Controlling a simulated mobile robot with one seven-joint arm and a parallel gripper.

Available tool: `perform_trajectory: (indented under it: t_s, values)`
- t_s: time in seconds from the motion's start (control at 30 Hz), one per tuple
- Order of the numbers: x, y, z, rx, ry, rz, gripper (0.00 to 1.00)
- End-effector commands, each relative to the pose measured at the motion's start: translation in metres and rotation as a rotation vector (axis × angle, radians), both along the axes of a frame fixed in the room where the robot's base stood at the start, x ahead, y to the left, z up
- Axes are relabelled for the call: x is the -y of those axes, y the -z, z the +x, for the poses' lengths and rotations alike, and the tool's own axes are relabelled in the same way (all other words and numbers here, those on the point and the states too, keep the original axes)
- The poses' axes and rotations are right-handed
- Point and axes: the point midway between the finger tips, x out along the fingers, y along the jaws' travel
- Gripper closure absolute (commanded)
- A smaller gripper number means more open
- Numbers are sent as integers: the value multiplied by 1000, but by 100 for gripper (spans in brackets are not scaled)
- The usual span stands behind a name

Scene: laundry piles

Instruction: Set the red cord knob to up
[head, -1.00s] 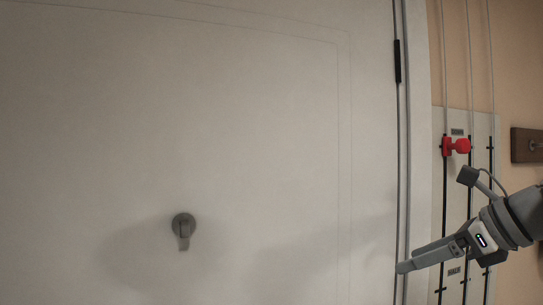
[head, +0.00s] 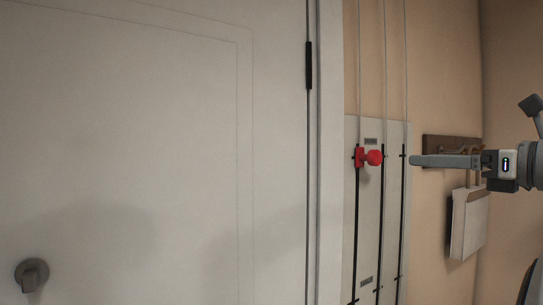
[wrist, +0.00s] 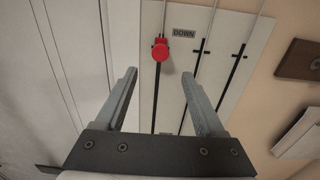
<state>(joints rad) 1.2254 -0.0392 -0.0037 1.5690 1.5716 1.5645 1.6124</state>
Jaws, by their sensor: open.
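The red cord knob (head: 374,157) sits near the top of the leftmost black slot on a pale panel (head: 370,219) right of the door. In the wrist view the red knob (wrist: 160,52) is just beyond and between my fingertips, and a label by it reads DOWN (wrist: 184,33). A lower label (head: 366,282) is too small to read. My gripper (head: 413,161) is open and empty, to the right of the knob in the head view, at about its height. In the wrist view my gripper (wrist: 159,75) has a finger on each side, apart from the knob.
Two more black slots with thin cords run right of the knob. A wooden hook board (head: 436,145) with a hanging pale item (head: 469,222) is on the wall at right. The white door (head: 150,150) with a grey handle (head: 32,274) fills the left.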

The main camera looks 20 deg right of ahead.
Motion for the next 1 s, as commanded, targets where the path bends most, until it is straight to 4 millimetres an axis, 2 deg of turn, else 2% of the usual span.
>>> perform_trajectory:
  t_s: [0.3, 0.5, 0.7, 1.0]
  values:
    - [-24, -1, 67, -1, -4, 1, 29]
    - [-35, -1, 99, -1, -2, 1, 29]
    - [-41, 0, 115, -1, -1, -1, 29]
    - [-41, 0, 117, -1, 0, -1, 29]
